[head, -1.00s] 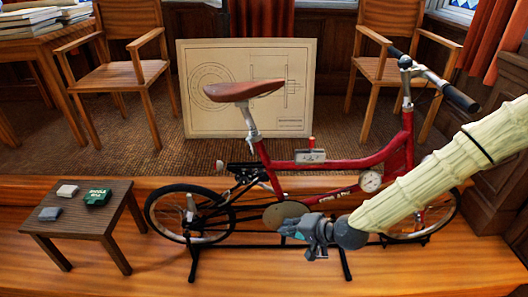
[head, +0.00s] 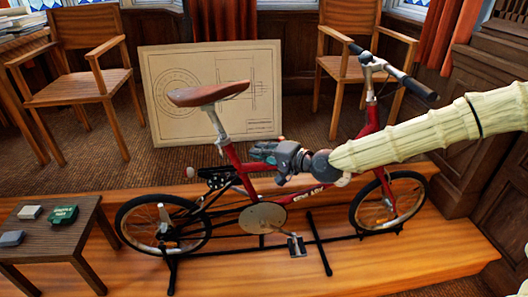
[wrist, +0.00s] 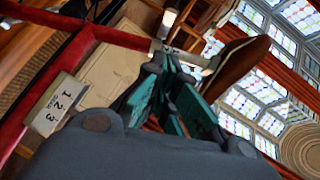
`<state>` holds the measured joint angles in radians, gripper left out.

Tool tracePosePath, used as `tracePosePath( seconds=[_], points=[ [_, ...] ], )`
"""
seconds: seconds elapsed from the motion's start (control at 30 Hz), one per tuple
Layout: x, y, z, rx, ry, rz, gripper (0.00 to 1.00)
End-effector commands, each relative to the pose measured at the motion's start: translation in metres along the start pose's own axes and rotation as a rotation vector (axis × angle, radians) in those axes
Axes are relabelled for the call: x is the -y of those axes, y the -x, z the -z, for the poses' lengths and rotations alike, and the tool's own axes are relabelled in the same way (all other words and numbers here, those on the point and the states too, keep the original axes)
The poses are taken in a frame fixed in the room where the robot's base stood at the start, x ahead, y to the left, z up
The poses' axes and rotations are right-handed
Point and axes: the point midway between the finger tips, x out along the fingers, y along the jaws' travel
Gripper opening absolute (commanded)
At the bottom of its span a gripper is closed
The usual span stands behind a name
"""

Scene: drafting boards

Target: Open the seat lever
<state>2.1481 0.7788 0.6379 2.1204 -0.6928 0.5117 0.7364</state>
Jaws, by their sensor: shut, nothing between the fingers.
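The red bicycle (head: 300,190) stands on a black stand. Its brown saddle (head: 208,93) sits on a silver seat post (head: 218,125) that enters the red frame. In the wrist view the saddle (wrist: 243,62) is at upper right and the post (wrist: 192,57) shows just beyond my fingers. The seat lever cannot be made out clearly at the clamp, where my fingers partly cover the area. My gripper (head: 256,151) is shut and empty, to the right of the seat post's base. In the wrist view my gripper (wrist: 168,66) points toward the post; contact cannot be told.
A label box numbered 1 2 3 (wrist: 58,105) sits on the red frame tube close to my gripper. A drawing board (head: 262,75) leans behind the bicycle, between two wooden chairs. A small dark table (head: 80,243) with small boxes stands at lower left.

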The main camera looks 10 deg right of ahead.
Motion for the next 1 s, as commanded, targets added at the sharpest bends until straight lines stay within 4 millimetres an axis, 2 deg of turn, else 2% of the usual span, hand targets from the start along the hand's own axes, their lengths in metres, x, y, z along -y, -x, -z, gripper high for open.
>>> tracePosePath(
  seconds=[0.47, 0.7, 1.0],
  points=[
    [0.001, -0.065, -0.001, 0.001, 0.001, 0.000, 0.00],
    [0.001, -0.082, -0.019, 0.002, 0.001, 0.000, 0.00],
    [0.000, -0.091, -0.028, 0.000, 0.000, 0.000, 0.00]
  ],
)
